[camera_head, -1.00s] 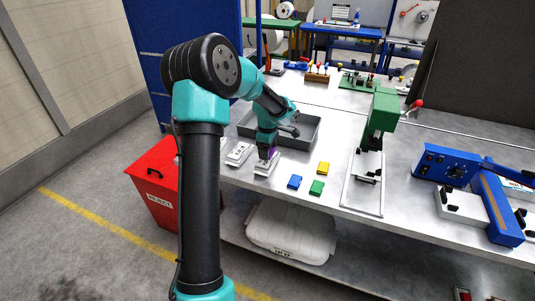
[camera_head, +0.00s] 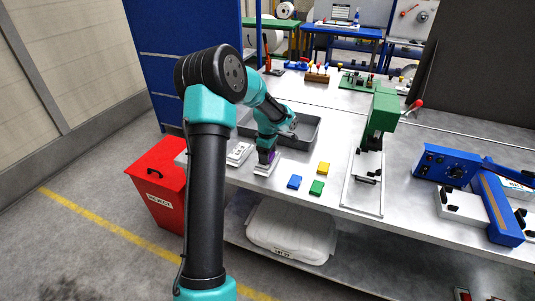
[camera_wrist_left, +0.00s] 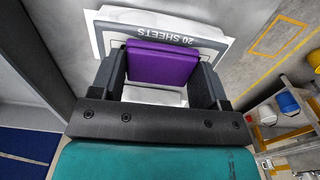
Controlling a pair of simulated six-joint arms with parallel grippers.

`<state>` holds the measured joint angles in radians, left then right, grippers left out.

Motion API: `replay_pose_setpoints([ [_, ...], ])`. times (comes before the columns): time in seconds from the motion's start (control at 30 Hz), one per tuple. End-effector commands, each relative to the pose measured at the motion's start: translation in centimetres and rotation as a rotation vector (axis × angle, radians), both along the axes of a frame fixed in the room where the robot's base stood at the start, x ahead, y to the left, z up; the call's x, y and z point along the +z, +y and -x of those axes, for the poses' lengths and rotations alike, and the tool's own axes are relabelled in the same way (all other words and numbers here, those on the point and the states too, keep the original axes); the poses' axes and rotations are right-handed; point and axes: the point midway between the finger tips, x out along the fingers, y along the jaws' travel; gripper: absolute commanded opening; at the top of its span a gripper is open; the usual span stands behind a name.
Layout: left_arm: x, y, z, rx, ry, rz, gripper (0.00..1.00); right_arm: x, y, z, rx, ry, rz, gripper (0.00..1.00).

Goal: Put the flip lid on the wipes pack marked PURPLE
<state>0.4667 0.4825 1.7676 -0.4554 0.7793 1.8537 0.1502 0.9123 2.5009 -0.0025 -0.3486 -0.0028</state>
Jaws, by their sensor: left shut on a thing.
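My left gripper (camera_head: 267,157) is shut on the purple flip lid (camera_wrist_left: 163,62), held flat between its two fingers in the left wrist view. The lid is over the top face of a white wipes pack (camera_wrist_left: 112,15) printed "20 SHEETS". In the head view this pack (camera_head: 262,171) lies near the table's front edge, right under the gripper. I cannot tell whether lid and pack touch. The pack's colour mark cannot be read. A second white pack (camera_head: 239,153) lies just to its left. My right gripper is not in view.
Blue (camera_head: 294,182), green (camera_head: 317,188) and yellow (camera_head: 323,168) lids lie to the right. A grey tray (camera_head: 308,142) is behind the gripper. A green press (camera_head: 380,120) stands further right. A red reject bin (camera_head: 160,190) is at the left.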

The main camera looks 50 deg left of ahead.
Motion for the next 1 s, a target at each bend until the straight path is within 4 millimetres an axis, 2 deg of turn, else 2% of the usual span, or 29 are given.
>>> replay_pose_setpoints([
  [0.27, -0.3, 0.0, 0.0, 0.0, 0.001, 0.0, 0.47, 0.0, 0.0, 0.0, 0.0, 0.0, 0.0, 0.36],
  [0.3, -0.3, 0.0, 0.0, 0.0, 0.001, 0.0, 0.7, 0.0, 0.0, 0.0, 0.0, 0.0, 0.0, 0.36],
  [0.57, -0.3, 0.0, 0.0, 0.0, 0.0, 0.0, 0.94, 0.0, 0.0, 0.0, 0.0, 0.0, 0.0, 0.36],
  [0.83, -0.2, 0.0, 0.0, 0.0, 0.0, 0.0, 0.94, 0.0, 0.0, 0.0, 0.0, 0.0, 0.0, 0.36],
  [1.0, 0.9, 0.0, 0.0, 0.0, -0.001, 0.0, 0.94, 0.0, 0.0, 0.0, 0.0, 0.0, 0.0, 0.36],
])
